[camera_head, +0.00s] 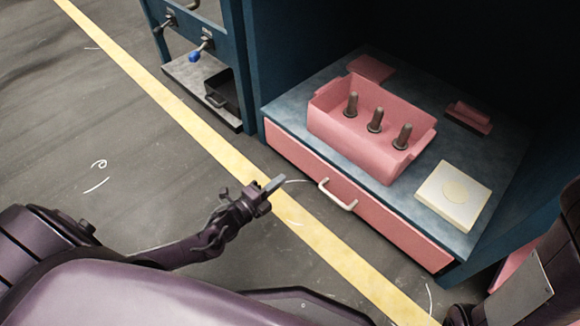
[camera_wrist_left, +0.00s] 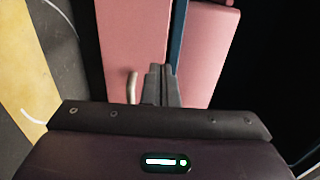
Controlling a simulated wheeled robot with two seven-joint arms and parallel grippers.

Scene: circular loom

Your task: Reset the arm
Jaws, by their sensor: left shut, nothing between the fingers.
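My left gripper (camera_head: 273,184) is shut and empty. In the head view it hangs over the yellow floor line, in front of the blue cabinet and left of the drawer handle. In the left wrist view its closed fingers (camera_wrist_left: 160,84) point toward pink panels, with the pale handle (camera_wrist_left: 131,88) just left of them. My right arm (camera_head: 520,290) shows at the lower right edge of the head view; its fingers cannot be made out.
A pink drawer (camera_head: 400,231) with a white handle (camera_head: 338,196) is shut under the worktop (camera_head: 290,110). On top are a pink bin (camera_head: 345,142) holding three dark spindles, a cream block (camera_head: 453,196) and a small pink tray (camera_head: 469,117). Open floor (camera_head: 110,150) lies left.

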